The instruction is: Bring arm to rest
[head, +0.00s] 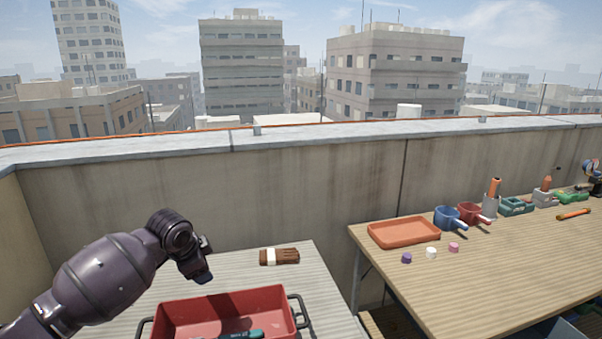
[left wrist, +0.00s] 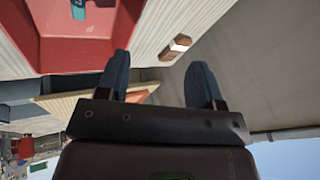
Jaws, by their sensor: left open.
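My left arm comes in from the left in the head view and bends down at the wrist. My left gripper (head: 203,277) hangs above the grey slatted table, behind the red bin and left of the brown brush-like block. In the left wrist view my left gripper (left wrist: 160,82) has its two dark fingers spread apart with nothing between them. My right gripper is not in view.
A red bin (head: 178,315) with dark handles holds a teal tool (head: 242,335). A brown block with a white band (head: 279,257) lies beyond it. The right table (head: 500,270) carries an orange tray (head: 403,231), small caps and cups. A concrete parapet (head: 220,190) runs behind.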

